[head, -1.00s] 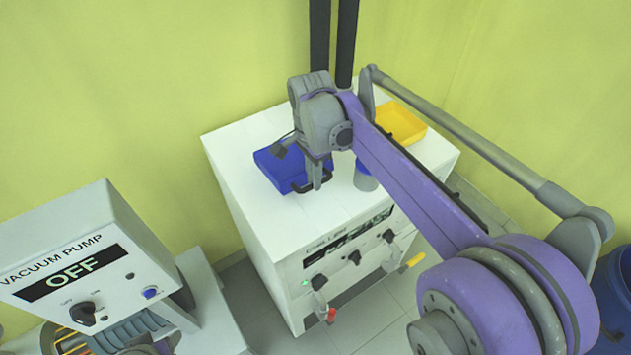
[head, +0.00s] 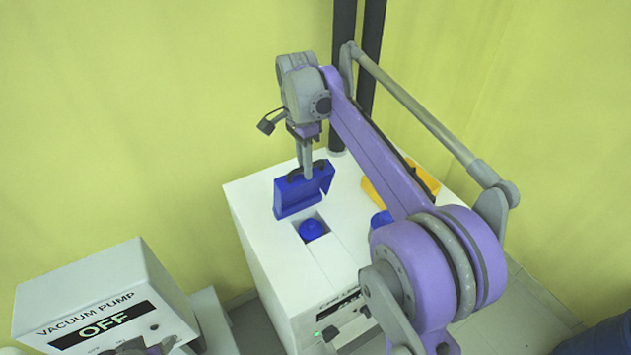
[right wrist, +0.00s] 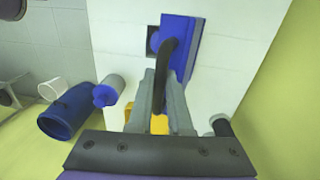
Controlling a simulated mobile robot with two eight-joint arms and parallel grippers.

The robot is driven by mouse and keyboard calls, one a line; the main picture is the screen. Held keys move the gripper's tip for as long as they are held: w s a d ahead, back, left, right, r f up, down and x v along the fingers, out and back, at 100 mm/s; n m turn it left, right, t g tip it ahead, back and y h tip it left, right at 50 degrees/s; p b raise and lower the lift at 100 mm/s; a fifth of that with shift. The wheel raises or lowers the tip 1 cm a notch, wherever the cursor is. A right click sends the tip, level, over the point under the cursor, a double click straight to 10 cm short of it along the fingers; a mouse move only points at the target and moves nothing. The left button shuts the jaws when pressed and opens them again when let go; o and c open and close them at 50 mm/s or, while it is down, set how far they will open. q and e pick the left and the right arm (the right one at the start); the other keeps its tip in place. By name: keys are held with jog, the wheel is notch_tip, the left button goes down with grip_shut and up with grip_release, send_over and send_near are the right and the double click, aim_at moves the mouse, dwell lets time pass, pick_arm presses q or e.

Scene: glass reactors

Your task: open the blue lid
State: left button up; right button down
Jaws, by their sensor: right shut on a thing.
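The blue lid (head: 298,190) stands tipped up, close to upright, on the white chiller (head: 262,205). Beneath it a square opening (head: 324,239) shows in the chiller's top, with a round blue cap (head: 313,229) inside. My right gripper (head: 306,172) is shut on the lid's black handle (head: 292,172) at its upper edge. In the right wrist view the fingers (right wrist: 165,95) close around the dark handle (right wrist: 173,62), with the blue lid (right wrist: 198,40) behind it. My left gripper's fingers do not show.
A yellow tray (head: 372,192) and a blue-topped cylinder (head: 381,219) stand to the right on the chiller, partly behind my right arm. The vacuum pump box (head: 95,295) reads OFF at the lower left. Dark vertical posts (head: 342,75) rise behind the chiller.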

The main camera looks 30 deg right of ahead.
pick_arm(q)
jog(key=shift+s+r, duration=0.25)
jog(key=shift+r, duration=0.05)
pick_arm(e)
jog(key=w, duration=1.3)
jog(key=shift+a, duration=0.45)
jog(key=shift+w, duration=0.35)
